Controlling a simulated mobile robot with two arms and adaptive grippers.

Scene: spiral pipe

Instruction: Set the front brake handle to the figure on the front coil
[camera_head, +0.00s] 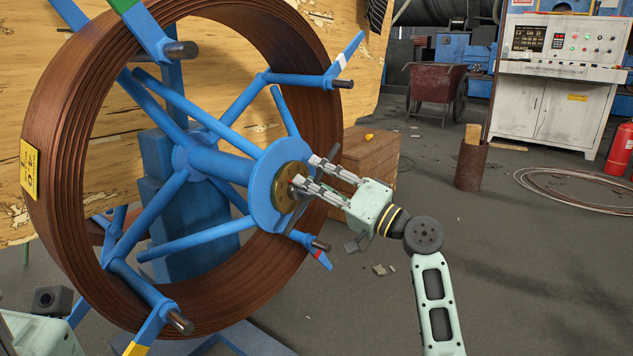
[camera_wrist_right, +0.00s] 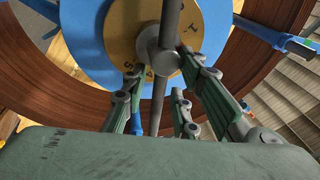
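The front coil (camera_head: 60,130) is a brown ring of wire on a blue reel. A yellow tag (camera_head: 29,170) hangs on its left side, its writing too small to read surely. A brass dial (camera_head: 284,187) sits at the reel's hub, also in the right wrist view (camera_wrist_right: 125,35). The brake handle (camera_wrist_right: 169,22) is a grey bar with a round boss across the dial, which bears stamped marks. My right gripper (camera_head: 306,173) is at the dial, fingers apart; in its wrist view (camera_wrist_right: 165,90) they lie either side of the bar. Contact is unclear. My left gripper's fingers do not show.
Blue spokes and arms with grey pegs (camera_head: 181,50) surround the hub. A wooden crate (camera_head: 370,160) stands behind my right gripper. A control cabinet (camera_head: 550,85), a rusty bin (camera_head: 471,167) and a red extinguisher (camera_head: 620,150) stand farther right. The floor between is mostly clear.

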